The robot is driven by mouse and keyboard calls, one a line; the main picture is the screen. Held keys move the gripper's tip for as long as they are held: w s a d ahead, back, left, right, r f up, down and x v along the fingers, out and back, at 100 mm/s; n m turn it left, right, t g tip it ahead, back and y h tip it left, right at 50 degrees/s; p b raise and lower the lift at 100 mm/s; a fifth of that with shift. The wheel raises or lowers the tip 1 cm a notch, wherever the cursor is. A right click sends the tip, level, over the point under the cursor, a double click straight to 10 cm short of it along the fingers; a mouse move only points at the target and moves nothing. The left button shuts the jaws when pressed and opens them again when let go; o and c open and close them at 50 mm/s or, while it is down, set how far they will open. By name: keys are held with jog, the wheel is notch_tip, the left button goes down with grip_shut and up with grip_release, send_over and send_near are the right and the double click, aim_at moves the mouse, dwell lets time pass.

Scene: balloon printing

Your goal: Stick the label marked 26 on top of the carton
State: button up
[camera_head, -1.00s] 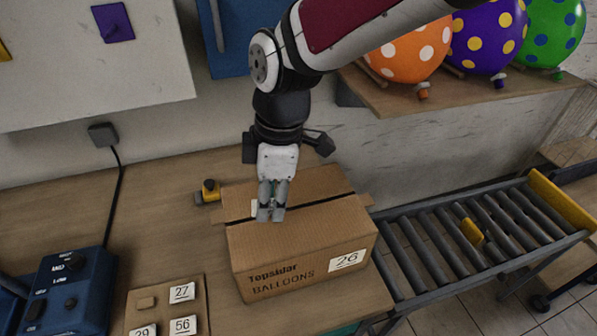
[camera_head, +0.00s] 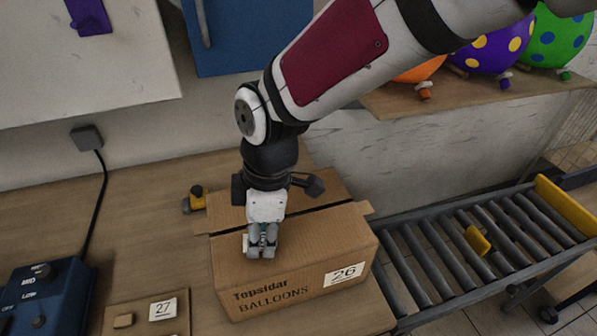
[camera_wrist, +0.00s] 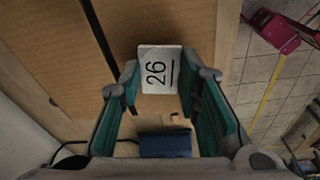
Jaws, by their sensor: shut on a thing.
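The carton (camera_head: 310,238) stands on the table with its flaps closed and a dark seam across its top. My gripper (camera_head: 261,252) points down at the left part of the carton top, near the front edge. It is shut on the white label marked 26 (camera_wrist: 160,70), seen between the fingertips in the wrist view. In the head view the fingers hide most of the label. I cannot tell whether the label touches the cardboard.
A board with label 27 (camera_head: 163,308) lies at the front left, beside a blue device (camera_head: 45,290). A yellow-and-black tool (camera_head: 196,198) lies behind the carton's left side. A roller conveyor (camera_head: 470,245) runs at the right. Balloons (camera_head: 487,45) sit on a shelf above.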

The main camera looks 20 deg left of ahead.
jog(key=shift+f, duration=0.3)
jog(key=o, duration=0.8)
jog(key=shift+r, duration=0.1)
jog(key=shift+r+p, duration=2.2)
jog(key=shift+r, duration=1.75)
